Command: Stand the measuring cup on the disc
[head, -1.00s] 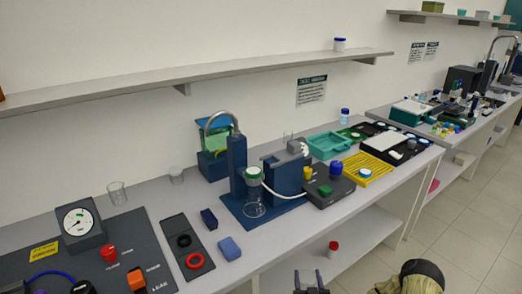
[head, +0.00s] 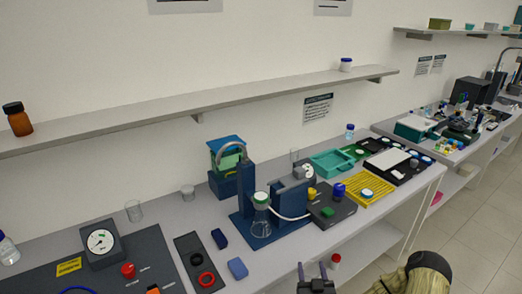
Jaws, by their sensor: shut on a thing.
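My gripper (head: 314,272) is at the bottom edge of the head view, in front of the bench. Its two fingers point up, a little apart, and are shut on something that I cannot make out. I cannot tell surely which vessel is the measuring cup. I cannot tell surely which thing is the disc. A pale round piece (head: 367,193) lies on the yellow rack (head: 383,188).
A blue stand (head: 247,180) with a green-collared flask (head: 261,224) is mid-bench. A dark plate (head: 187,241) with rings, two blue blocks (head: 237,268) and a gauge (head: 100,241) are left. A wall shelf (head: 240,105) runs above.

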